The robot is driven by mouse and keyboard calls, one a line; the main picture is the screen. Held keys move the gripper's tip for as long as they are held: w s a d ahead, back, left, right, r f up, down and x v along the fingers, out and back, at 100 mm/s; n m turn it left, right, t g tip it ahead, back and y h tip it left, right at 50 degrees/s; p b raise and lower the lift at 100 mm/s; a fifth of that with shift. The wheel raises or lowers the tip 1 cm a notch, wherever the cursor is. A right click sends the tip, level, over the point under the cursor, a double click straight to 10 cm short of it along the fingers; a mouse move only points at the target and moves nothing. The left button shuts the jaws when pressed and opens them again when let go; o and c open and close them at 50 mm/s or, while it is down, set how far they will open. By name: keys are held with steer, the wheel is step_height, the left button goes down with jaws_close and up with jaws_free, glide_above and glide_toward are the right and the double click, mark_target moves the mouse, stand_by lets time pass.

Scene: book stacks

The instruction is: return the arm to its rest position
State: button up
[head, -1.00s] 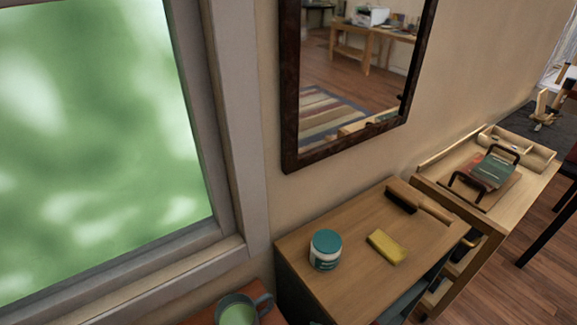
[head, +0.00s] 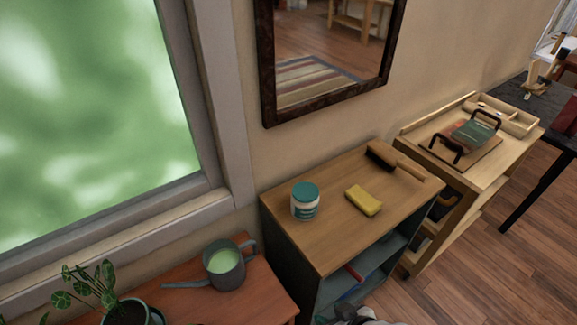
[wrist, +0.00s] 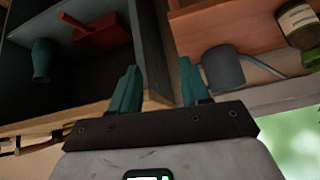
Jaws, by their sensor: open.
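My gripper (wrist: 160,88) shows in the wrist view with its two teal fingers apart and nothing between them. In the head view, only a small grey and white part of my arm shows at the bottom edge, in front of the dark shelf unit. The arm's overall pose is mostly out of view. The wrist view looks upside down, with the open shelf unit (wrist: 30,90) at left and a grey watering can (wrist: 224,70) beyond the fingers at right.
The wooden-topped shelf unit (head: 335,235) holds a teal-lidded jar (head: 305,201), a yellow sponge (head: 364,200) and a brush (head: 382,157). A reddish table (head: 255,290) holds the watering can (head: 224,266) and a potted plant (head: 95,290). A wooden cart (head: 500,165) stands right; floor (head: 480,285) is clear there.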

steer(key=s+d+r+m+g+h, duration=0.1)
steer(key=s+d+m+g+h, duration=0.3)
steer(key=s+d, duration=1.2)
steer(key=shift+s+d+r+m+g, duration=0.25)
steer(key=shift+d+r+m+g, duration=0.15)
steer(key=shift+m, duration=0.2)
